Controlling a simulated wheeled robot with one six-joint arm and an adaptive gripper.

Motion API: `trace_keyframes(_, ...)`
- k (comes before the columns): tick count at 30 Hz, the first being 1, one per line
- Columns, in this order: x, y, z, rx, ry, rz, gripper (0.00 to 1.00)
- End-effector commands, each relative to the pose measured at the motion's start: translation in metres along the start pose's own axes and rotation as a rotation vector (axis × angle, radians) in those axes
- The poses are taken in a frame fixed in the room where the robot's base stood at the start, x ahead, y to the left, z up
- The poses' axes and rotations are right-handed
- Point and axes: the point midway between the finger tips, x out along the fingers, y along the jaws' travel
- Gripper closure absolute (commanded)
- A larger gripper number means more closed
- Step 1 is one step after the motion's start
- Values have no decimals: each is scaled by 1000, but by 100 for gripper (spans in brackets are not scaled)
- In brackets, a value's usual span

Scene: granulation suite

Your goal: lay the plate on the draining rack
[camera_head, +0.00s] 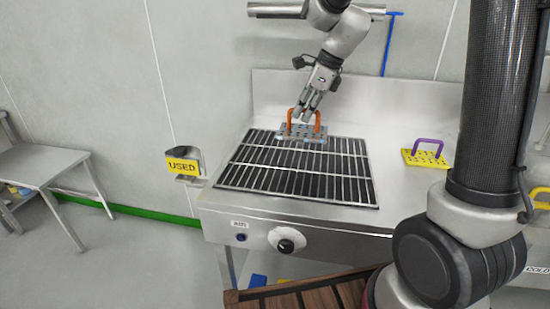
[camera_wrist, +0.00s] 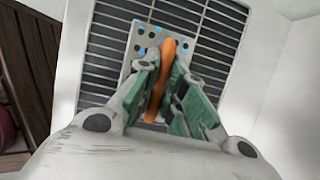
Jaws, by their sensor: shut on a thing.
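The plate (camera_head: 290,130) is a grey perforated piece with blue-rimmed holes and an orange handle (camera_head: 317,121). My gripper (camera_head: 308,112) is shut on the orange handle, above the back part of the draining rack (camera_head: 260,172). The rack is a dark, slatted grid set in the steel counter. In the wrist view the green-padded fingers of my gripper (camera_wrist: 166,100) straddle the orange handle (camera_wrist: 166,62), with the plate (camera_wrist: 138,45) beyond over the rack bars (camera_wrist: 105,45). I cannot tell whether the plate touches the bars.
A yellow perforated plate with a purple handle (camera_head: 425,152) lies on the counter to the right of the rack. A yellow USED sign (camera_head: 183,167) is on a holder at the left. A knob (camera_head: 286,244) is on the counter front. Most of the rack is bare.

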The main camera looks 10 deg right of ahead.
Motion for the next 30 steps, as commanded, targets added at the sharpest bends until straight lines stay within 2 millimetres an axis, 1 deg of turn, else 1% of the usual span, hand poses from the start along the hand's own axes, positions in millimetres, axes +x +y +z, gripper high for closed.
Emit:
trace_keyframes(2, 8, 0, -4, 5, 0, 2, 100)
trace_keyframes(6, 34, 1, -15, 7, 1, 4, 100)
trace_keyframes(9, 49, 1, -21, 6, 1, 2, 100)
trace_keyframes(14, 60, 1, -25, 4, 0, 1, 100)
trace_keyframes(21, 90, 2, -37, 5, 0, 1, 100)
trace_keyframes(30, 92, 2, -38, 4, -1, 0, 100)
